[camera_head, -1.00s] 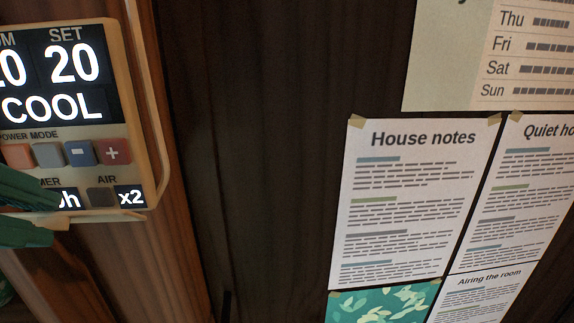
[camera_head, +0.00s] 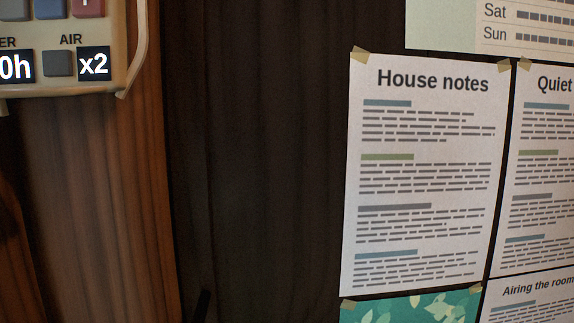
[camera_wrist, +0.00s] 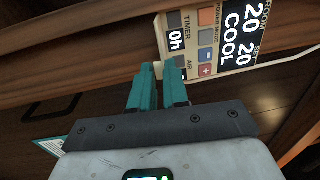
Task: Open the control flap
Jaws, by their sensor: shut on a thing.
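The control panel (camera_head: 112,40) is at the top left of the head view, cut off by the frame, with only its lower right corner showing. In the wrist view the panel (camera_wrist: 207,37) appears turned on its side, with COOL, 20, 0h and coloured buttons readable. A pale rim (camera_wrist: 161,38) runs along its lower edge. My gripper (camera_wrist: 158,69) has its two teal fingers at this edge, shut on a small pale lip of the control flap. The fingers hide most of the lip. My gripper is out of the head view. How far the flap stands from the panel I cannot tell.
The panel is on a brown wooden post (camera_head: 95,190). A dark wooden wall (camera_head: 255,150) is bare to its right. Paper notices, among them House notes (camera_head: 425,180), are taped farther right, with a green leafy sheet (camera_head: 410,308) below.

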